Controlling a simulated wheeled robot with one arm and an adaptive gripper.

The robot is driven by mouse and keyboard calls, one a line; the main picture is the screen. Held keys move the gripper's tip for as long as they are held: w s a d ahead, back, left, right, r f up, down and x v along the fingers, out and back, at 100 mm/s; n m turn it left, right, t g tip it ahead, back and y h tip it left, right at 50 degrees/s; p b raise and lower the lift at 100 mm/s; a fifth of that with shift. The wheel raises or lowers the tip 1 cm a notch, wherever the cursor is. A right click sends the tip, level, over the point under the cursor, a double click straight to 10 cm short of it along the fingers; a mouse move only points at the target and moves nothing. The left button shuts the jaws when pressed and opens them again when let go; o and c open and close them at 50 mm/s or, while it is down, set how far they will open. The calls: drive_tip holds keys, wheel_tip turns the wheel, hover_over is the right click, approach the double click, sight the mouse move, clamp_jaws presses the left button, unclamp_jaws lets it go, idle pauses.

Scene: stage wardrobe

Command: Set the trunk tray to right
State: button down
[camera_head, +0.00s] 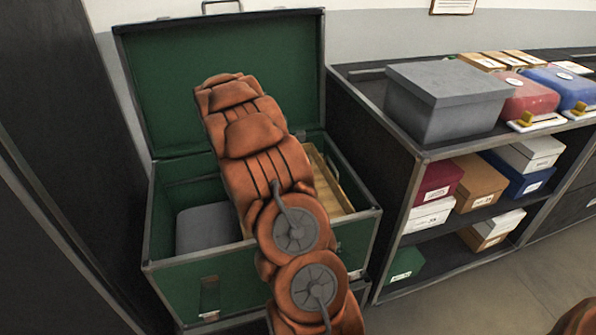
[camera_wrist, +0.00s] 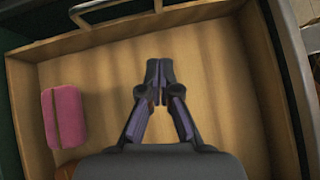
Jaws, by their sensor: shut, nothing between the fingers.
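The open green trunk (camera_head: 232,290) stands at the left in the head view, its lid (camera_head: 155,95) raised. A wooden tray (camera_head: 343,187) lies inside its right part, mostly hidden behind my brown arm. In the wrist view the tray (camera_wrist: 90,50) fills most of the picture, and its level cannot be told. A pink block (camera_wrist: 64,117) with a dark line lies in the tray at its left side. My gripper (camera_wrist: 159,70) is shut and empty, over the middle of the tray. My gripper is hidden in the head view.
A grey box-like thing (camera_head: 205,228) sits in the trunk's left part. A dark shelf unit (camera_head: 400,150) stands close at the right, with a grey box (camera_head: 448,100), a red case (camera_head: 528,97) and a blue case (camera_head: 562,88) on top. Clear floor (camera_head: 500,285) lies at the lower right.

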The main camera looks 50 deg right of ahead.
sight(336, 187)
drive_tip(key=x, duration=0.4)
drive_tip(key=shift+s+d+f+b, duration=0.2)
drive_tip(key=shift+s+f+b, duration=0.05)
drive_tip(key=shift+b, duration=0.1)
drive_tip(key=shift+s+d+r, duration=0.2)
drive_tip(key=shift+s+d, duration=1.05)
